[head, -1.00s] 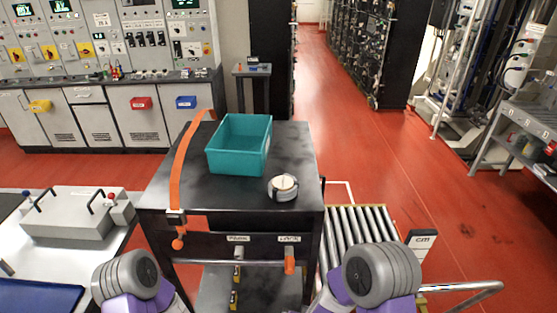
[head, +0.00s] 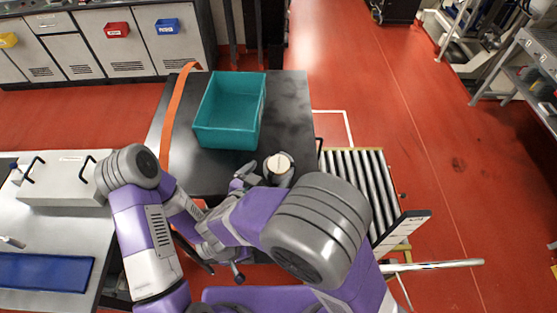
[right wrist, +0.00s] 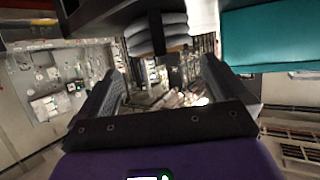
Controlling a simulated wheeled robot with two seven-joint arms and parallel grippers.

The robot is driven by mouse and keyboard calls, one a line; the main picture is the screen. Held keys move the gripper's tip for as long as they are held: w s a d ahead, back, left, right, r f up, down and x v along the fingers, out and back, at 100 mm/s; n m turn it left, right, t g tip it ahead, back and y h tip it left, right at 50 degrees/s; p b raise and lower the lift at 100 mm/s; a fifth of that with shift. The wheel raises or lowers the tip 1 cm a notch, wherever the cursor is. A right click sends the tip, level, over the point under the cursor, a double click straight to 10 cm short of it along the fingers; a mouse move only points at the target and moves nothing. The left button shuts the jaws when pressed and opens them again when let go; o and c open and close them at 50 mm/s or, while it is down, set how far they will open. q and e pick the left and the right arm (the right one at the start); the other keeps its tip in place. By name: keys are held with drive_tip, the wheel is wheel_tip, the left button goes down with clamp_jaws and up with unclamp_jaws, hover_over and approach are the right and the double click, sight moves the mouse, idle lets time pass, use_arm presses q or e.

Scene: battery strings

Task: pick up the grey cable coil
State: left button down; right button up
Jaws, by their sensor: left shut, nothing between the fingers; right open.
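The grey cable coil (head: 279,167) lies on the dark cart top, right of the teal bin, its lower part hidden by my right arm. In the right wrist view the coil (right wrist: 156,36) shows as stacked grey layers with a dark band, ahead of the fingertips. My right gripper (head: 245,178) is open and empty just left of the coil; its spread fingers also show in the right wrist view (right wrist: 161,75). I see no clear contact with the coil. My left gripper (head: 238,277) is shut and empty, low in front of the cart.
The teal bin (head: 230,137) stands on the cart top (head: 290,105) behind the coil. An orange strap (head: 174,115) runs along the cart's left side. A roller conveyor (head: 357,185) is at the right, and a bench with a grey case (head: 62,178) at the left.

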sight(274, 170)
drive_tip(key=x, duration=0.6)
drive_tip(key=shift+s+a+f, duration=0.15)
drive_tip(key=shift+f, duration=0.25)
drive_tip(key=c, duration=0.9)
